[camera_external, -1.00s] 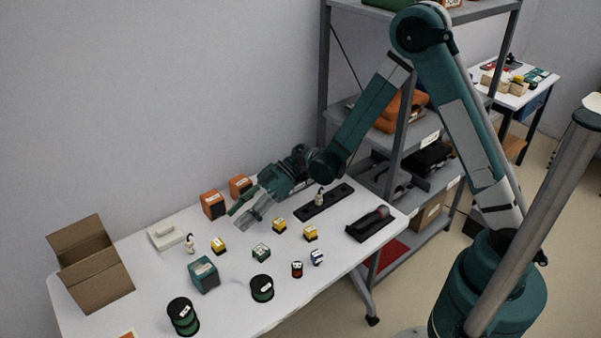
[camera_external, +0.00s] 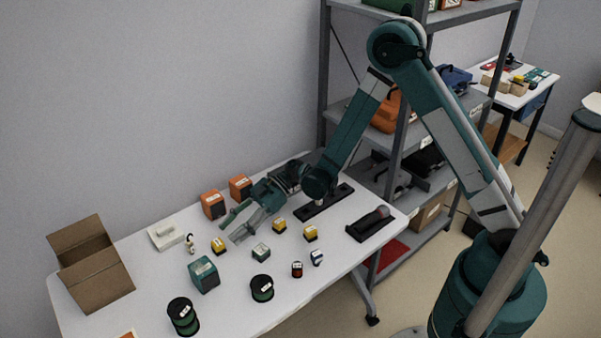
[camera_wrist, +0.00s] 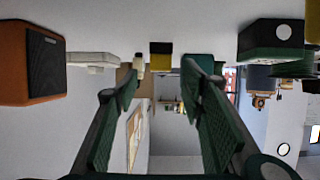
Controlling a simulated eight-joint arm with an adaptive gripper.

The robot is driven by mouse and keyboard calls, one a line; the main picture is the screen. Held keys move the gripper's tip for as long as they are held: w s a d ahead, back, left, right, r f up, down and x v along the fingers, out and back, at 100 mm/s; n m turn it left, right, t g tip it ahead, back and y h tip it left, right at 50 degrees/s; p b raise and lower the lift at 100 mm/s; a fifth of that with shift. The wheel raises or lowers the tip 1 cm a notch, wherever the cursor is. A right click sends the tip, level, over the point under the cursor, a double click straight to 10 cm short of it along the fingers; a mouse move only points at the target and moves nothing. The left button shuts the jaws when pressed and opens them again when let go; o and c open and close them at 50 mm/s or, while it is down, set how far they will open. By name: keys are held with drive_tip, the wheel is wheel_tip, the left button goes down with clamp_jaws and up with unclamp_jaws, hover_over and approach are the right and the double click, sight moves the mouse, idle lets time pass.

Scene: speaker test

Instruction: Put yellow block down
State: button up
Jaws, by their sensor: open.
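Several small yellow blocks with dark bases stand upright on the white table. The left one (camera_external: 218,246) is just beyond my gripper's fingertips, a middle one (camera_external: 279,226) is right of my gripper, and another (camera_external: 310,233) is further right. My gripper (camera_external: 230,230) is open, low over the table and nearly level, pointing left. In the wrist view, which is upside down, a yellow block (camera_wrist: 160,61) shows ahead in the gap between the spread fingers. Nothing is between the fingertips, and the block appears apart from them.
Orange boxes (camera_external: 213,205) stand behind my gripper. A white device (camera_external: 167,236) and a small white figure or bottle (camera_external: 190,242) lie left. An open cardboard box (camera_external: 100,284) is at far left.

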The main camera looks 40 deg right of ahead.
sight(218, 243)
drive_tip(key=shift+x, duration=0.8)
drive_tip(key=shift+b+x, duration=0.85)
drive_tip(key=shift+x, duration=1.75)
drive_tip(key=shift+s, duration=0.1)
drive_tip(key=shift+c, duration=0.2)
drive_tip(key=c, duration=1)
